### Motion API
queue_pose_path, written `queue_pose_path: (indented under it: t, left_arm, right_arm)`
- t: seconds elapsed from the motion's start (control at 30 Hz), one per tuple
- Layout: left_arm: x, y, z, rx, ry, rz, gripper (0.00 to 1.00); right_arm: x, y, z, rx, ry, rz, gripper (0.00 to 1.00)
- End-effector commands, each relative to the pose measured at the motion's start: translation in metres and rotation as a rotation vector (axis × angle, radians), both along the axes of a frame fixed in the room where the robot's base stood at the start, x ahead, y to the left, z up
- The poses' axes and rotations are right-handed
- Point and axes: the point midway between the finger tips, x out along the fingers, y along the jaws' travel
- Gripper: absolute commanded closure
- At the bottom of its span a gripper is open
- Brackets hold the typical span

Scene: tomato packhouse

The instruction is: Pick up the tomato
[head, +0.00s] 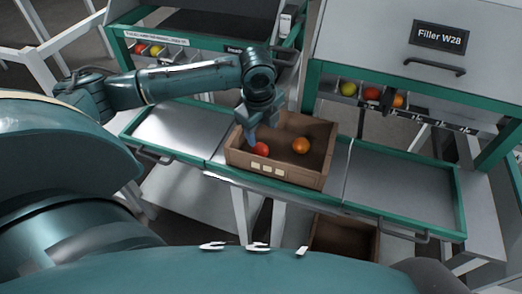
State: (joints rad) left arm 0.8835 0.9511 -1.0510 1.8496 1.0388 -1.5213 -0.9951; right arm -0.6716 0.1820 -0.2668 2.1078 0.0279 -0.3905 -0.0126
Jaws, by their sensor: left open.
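A red tomato (261,149) and an orange tomato (300,145) lie apart in a brown crate (275,173) on the metal bench. My left gripper (250,135) is open and points down inside the left part of the crate. Its fingertips are close to the red tomato, just behind and to its left. I cannot tell whether they touch it. The left finger and arm link hide part of the crate's back left corner. My right gripper is not in view.
Bare metal bench trays lie left (180,130) and right (400,187) of the crate. Behind stand a filler cabinet (400,45) with green, red and orange tomatoes in its chute, and another at left. An empty crate (343,238) sits below the bench.

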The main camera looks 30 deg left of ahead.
Motion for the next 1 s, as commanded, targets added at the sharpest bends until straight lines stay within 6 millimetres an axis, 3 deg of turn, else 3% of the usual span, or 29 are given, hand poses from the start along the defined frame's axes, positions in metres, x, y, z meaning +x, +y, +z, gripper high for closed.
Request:
queue_pose_path:
  t: [0.07, 0.17, 0.5, 0.83, 1.0]
  left_arm:
    - [0.005, 0.016, 0.009, 0.018, 0.005, -0.001, 0.43]
    - [0.007, 0.023, 0.01, 0.022, 0.012, -0.006, 0.43]
    - [0.016, 0.027, -0.047, 0.024, 0.015, -0.005, 0.43]
    - [0.022, 0.027, -0.076, 0.023, 0.014, -0.006, 0.43]
    - [0.028, 0.027, -0.102, 0.024, 0.014, -0.005, 0.43]
  right_arm:
    - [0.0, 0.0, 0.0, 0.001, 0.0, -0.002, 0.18]
    - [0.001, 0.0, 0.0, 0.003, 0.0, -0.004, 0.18]
    - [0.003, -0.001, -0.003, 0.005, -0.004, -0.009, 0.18]
    - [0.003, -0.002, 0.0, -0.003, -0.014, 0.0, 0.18]
    - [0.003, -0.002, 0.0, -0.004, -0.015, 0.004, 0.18]
